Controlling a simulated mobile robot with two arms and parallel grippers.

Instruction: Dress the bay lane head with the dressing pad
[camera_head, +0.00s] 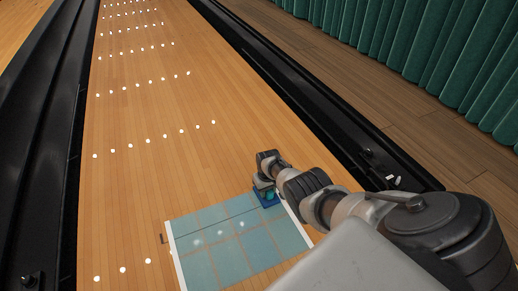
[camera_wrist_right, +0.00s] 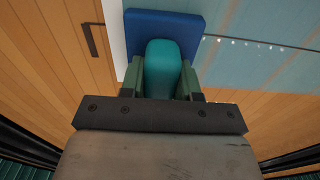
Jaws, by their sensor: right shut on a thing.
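The lane head shows as a pale teal, gridded patch (camera_head: 235,248) with white side edges on the wooden lane. It also fills the upper right of the right wrist view (camera_wrist_right: 262,62). The dressing pad has a dark blue base (camera_wrist_right: 190,22) and a rounded teal grip. My right gripper (camera_wrist_right: 163,82) is shut on this grip, with a green finger on each side. In the head view the pad (camera_head: 267,203) is at the patch's far right corner, below my right gripper (camera_head: 264,184). I cannot tell whether it touches the surface. My left gripper is not in view.
Black gutters (camera_head: 300,105) run along both sides of the lane (camera_head: 150,110), which carries rows of white dots. A small dark bracket (camera_head: 162,239) lies by the patch's left edge. Small white pieces (camera_head: 393,179) rest on the right gutter's edge. A green curtain (camera_head: 440,45) hangs at right.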

